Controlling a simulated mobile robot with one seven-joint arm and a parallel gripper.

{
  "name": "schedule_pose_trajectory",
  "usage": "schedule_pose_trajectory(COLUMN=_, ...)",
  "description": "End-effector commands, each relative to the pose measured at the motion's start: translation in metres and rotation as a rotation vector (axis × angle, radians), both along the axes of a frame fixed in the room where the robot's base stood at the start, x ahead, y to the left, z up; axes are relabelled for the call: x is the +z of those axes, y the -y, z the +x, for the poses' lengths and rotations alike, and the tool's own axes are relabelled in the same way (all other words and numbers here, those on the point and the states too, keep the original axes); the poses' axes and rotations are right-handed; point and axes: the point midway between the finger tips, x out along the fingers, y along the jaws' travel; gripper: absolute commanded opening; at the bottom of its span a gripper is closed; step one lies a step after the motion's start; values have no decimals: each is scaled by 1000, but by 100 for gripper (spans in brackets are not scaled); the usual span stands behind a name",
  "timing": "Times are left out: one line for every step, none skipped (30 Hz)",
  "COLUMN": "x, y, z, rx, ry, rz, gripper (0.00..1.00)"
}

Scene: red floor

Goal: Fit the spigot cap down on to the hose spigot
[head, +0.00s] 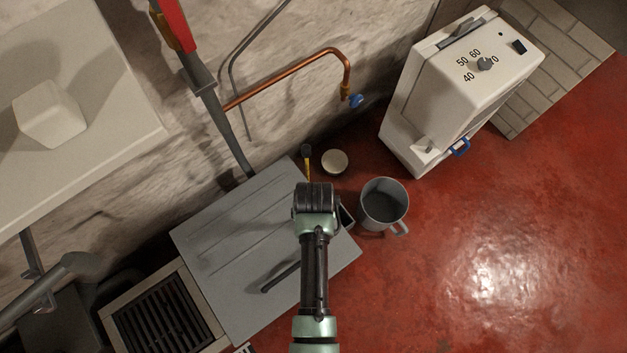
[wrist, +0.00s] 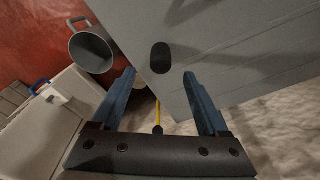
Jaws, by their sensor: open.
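My gripper (wrist: 159,74) is open in the wrist view, with nothing between its fingers. A dark rounded piece (wrist: 160,57), which may be the spigot cap, shows on the grey lid just past the fingertips, apart from them. In the head view my arm hides this spot, and my gripper (head: 315,196) is over the lid's far right corner with its fingers mostly hidden. A copper pipe on the wall ends in a tap with a blue handle (head: 355,100), which looks like the hose spigot. It stands back and right of my gripper.
The grey lid (head: 215,235) lies below my arm. A grey mug (head: 384,204) stands right of my gripper. A round pale tin (head: 334,162) and a yellow-handled tool (head: 306,158) are behind it. A white heater (head: 430,100) stands at right. The red floor at right is clear.

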Motion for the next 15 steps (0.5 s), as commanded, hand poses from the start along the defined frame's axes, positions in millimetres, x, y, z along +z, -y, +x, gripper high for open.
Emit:
schedule_pose_trajectory(x=-3, y=0, z=0, rx=0, ry=0, rz=0, gripper=77)
schedule_pose_trajectory(x=-5, y=0, z=1, rx=0, ry=0, rz=0, gripper=77)
schedule_pose_trajectory(x=-10, y=0, z=0, rx=0, ry=0, rz=0, gripper=77)
schedule_pose_trajectory(x=-15, y=0, z=0, rx=0, ry=0, rz=0, gripper=77)
schedule_pose_trajectory(x=-19, y=0, z=0, rx=0, ry=0, rz=0, gripper=77)
schedule_pose_trajectory(x=-27, y=0, z=0, rx=0, ry=-1, rz=0, gripper=77)
schedule_pose_trajectory(x=-32, y=0, z=1, rx=0, ry=-1, rz=0, gripper=77)
schedule_pose_trajectory(x=-36, y=0, z=1, rx=0, ry=1, rz=0, gripper=77)
schedule_pose_trajectory(x=-42, y=0, z=2, rx=0, ry=0, rz=0, gripper=77)
schedule_pose_trajectory(x=-45, y=-1, z=3, rx=0, ry=1, rz=0, gripper=77)
schedule_pose_trajectory(x=-48, y=-1, z=3, rx=0, ry=2, rz=0, gripper=77)
schedule_pose_trajectory(x=-51, y=-1, z=4, rx=0, ry=2, rz=0, gripper=77)
schedule_pose_trajectory(x=-52, y=0, z=4, rx=0, ry=1, rz=0, gripper=77)
schedule_pose_trajectory(x=-53, y=0, z=4, rx=0, ry=2, rz=0, gripper=77)
schedule_pose_trajectory(x=-54, y=0, z=4, rx=0, ry=2, rz=0, gripper=77)
